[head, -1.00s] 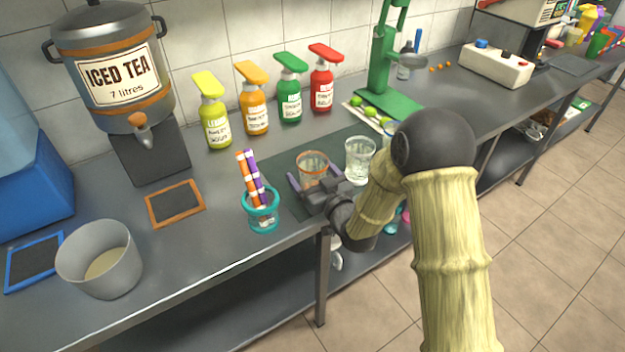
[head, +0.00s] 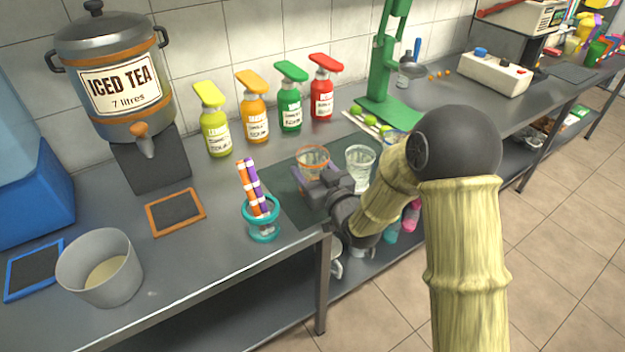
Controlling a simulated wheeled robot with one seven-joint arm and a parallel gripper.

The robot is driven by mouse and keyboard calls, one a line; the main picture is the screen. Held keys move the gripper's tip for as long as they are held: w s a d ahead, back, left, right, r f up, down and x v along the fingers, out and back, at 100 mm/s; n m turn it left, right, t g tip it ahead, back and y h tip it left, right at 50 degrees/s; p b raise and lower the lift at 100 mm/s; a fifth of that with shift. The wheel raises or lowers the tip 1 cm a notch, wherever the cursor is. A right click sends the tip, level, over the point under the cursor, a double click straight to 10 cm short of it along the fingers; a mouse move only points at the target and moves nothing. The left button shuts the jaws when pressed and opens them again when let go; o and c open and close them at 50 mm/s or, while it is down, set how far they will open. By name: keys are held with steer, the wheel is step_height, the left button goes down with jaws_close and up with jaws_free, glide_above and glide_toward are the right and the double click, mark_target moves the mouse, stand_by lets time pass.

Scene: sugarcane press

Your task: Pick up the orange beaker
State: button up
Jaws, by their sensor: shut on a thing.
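The orange beaker (head: 312,157) is a clear glass with an orange rim, over the dark mat (head: 283,182) on the counter. My gripper (head: 314,175) reaches it from the front and is shut on it. The gripper hides the lower part of the beaker, so I cannot tell whether its base touches the mat. A clear glass (head: 359,163) stands close to the right of the beaker.
A teal holder (head: 261,222) with striped straws stands left of the mat. Several pump bottles, the orange one (head: 253,110) among them, line the wall. A green press (head: 385,75) stands behind right. A grey bucket (head: 101,268) is at front left.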

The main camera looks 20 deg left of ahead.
step_height(320, 180, up, 5)
steer(key=shift+r, duration=0.2)
